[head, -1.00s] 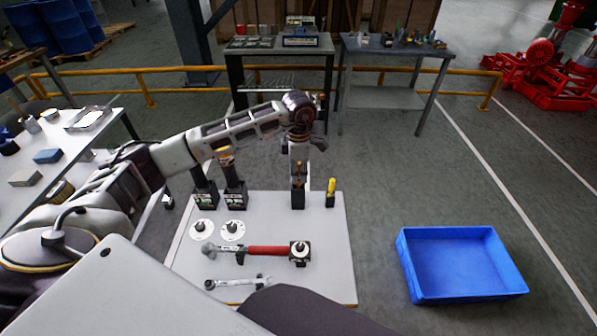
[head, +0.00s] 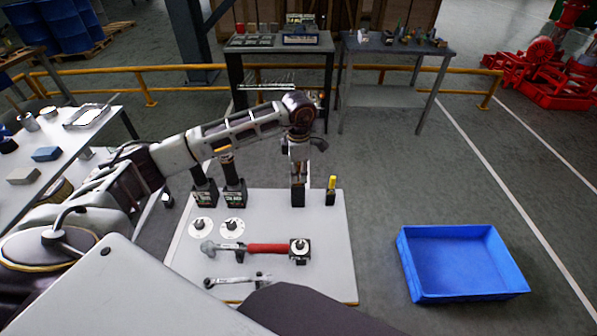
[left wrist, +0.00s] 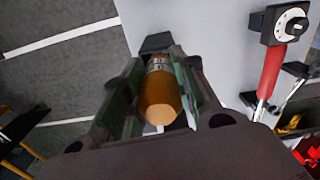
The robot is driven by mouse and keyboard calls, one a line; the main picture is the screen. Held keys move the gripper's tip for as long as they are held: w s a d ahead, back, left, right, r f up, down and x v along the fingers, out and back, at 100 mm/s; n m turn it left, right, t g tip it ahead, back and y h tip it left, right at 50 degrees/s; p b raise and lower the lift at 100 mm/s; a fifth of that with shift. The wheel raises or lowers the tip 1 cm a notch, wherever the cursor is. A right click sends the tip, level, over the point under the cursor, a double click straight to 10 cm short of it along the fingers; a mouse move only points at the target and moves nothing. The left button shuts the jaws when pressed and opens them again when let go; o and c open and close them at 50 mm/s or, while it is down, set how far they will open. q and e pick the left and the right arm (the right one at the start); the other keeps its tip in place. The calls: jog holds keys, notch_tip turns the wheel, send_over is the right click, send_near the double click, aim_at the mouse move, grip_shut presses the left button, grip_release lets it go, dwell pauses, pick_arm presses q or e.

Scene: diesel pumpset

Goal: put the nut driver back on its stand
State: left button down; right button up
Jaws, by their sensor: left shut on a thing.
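The nut driver (left wrist: 160,97) has an orange-brown handle with a metal collar, seen end-on in the left wrist view. My left gripper (left wrist: 158,100) is shut on this handle, one finger on each side. In the head view the left gripper (head: 299,170) points down directly above a black block stand (head: 298,195) on the white table. The gripper hides most of the driver there. A dark block also shows just beyond the driver in the left wrist view (left wrist: 156,43). Whether the driver's shaft is inside the stand cannot be told. My right gripper is out of view.
A small black holder with a yellow item (head: 331,190) stands close right of the stand. Two larger black blocks (head: 234,194) stand to the left. A red-handled wrench (head: 268,249) and white dials (head: 233,227) lie nearer. A blue bin (head: 462,264) is right of the table (head: 330,275).

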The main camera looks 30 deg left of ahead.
pick_arm(q)
jog(key=shift+f, duration=0.25)
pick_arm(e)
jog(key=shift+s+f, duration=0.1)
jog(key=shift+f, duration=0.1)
pick_arm(q)
jog(key=c, duration=1.4)
grip_release()
jog(key=shift+c, duration=0.2)
jog(key=o, duration=0.4)
jog(key=shift+r, duration=6)
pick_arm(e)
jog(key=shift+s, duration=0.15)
pick_arm(q)
jog(key=shift+r, duration=0.1)
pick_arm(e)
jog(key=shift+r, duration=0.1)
pick_arm(q)
notch_tip(320, 180, up, 9)
jog(key=p, duration=0.8)
jog(key=shift+p, duration=0.35)
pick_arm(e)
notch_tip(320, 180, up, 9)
pick_arm(q)
jog(key=shift+r+p, duration=0.55)
jog(key=shift+p, duration=0.05)
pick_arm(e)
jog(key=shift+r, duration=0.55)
pick_arm(q)
jog(key=shift+f, duration=0.1)
